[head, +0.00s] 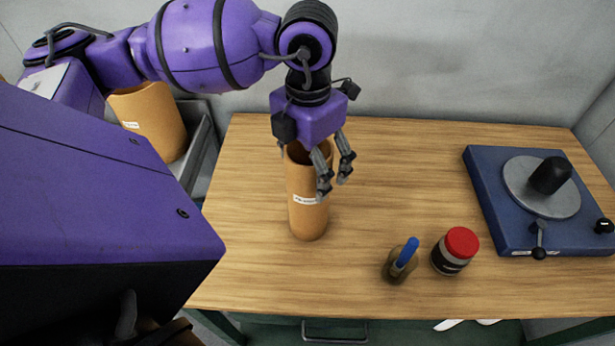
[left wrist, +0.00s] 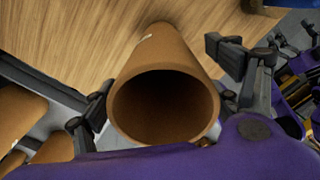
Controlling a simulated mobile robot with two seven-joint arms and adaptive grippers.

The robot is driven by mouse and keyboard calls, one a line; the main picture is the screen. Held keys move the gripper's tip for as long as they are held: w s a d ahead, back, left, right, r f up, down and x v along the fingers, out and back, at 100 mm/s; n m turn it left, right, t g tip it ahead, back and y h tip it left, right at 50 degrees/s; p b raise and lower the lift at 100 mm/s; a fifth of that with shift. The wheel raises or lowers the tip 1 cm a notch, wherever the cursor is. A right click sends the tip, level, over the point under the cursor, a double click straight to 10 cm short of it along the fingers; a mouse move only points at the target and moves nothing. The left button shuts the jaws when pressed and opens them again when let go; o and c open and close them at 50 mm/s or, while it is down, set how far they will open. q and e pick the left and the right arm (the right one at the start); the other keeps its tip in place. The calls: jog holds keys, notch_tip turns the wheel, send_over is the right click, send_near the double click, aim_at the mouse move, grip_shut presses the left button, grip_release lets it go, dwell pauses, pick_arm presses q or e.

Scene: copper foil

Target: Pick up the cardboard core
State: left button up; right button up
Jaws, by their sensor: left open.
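A brown cardboard core (head: 307,205) with a small white label stands upright on the wooden table (head: 400,170). My left gripper (head: 318,170) is open at the top of this core, pointing down. In the left wrist view, the core's open end (left wrist: 165,108) faces the camera, between the spread fingers of the left gripper (left wrist: 165,85). Fingers show on both sides of it. I cannot tell whether any finger touches it. My right gripper is not in view.
Another brown core (head: 150,118) stands in a grey tray (head: 203,150) left of the table. A blue device with a round plate (head: 515,180) sits at the right. A red-lidded jar (head: 455,251) and a small bottle with a blue top (head: 401,262) stand near the front edge.

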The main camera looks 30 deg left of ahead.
pick_arm(q)
jog(key=shift+f, duration=0.55)
jog(key=c, duration=1.7)
jog(key=shift+c, duration=0.6)
jog(key=shift+r, duration=0.1)
